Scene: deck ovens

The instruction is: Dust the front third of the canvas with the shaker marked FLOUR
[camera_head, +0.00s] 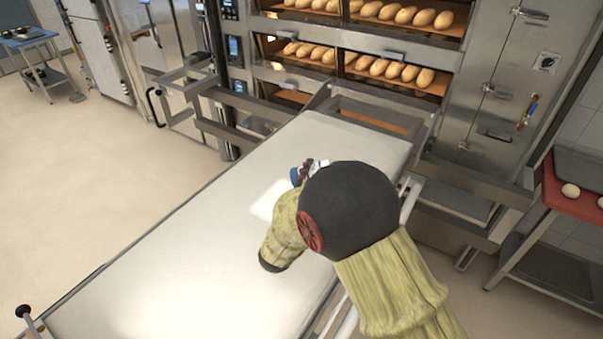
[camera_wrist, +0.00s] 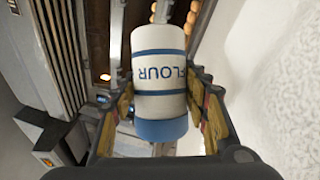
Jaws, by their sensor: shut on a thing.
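The shaker (camera_wrist: 160,58) is a white cylinder with blue bands and a blue end. Its FLOUR lettering reads upside down in the wrist view. My gripper (camera_wrist: 163,90) is shut around its sides. In the head view, my gripper (camera_head: 309,170) is mostly hidden behind my arm, and a small blue part of the shaker (camera_head: 296,177) shows at its left. The shaker appears tipped well over, above the canvas. The pale canvas (camera_head: 190,235) is long and runs from the ovens to the lower left. A bright white patch lies on it beside my gripper; flour or light, I cannot tell.
Deck ovens with rows of loaves (camera_head: 390,70) stand at the far end. Metal rails (camera_head: 215,105) flank the canvas there. A red-topped table (camera_head: 575,200) with a tray is at right. A black-knobbed post (camera_head: 24,312) stands at the near left corner.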

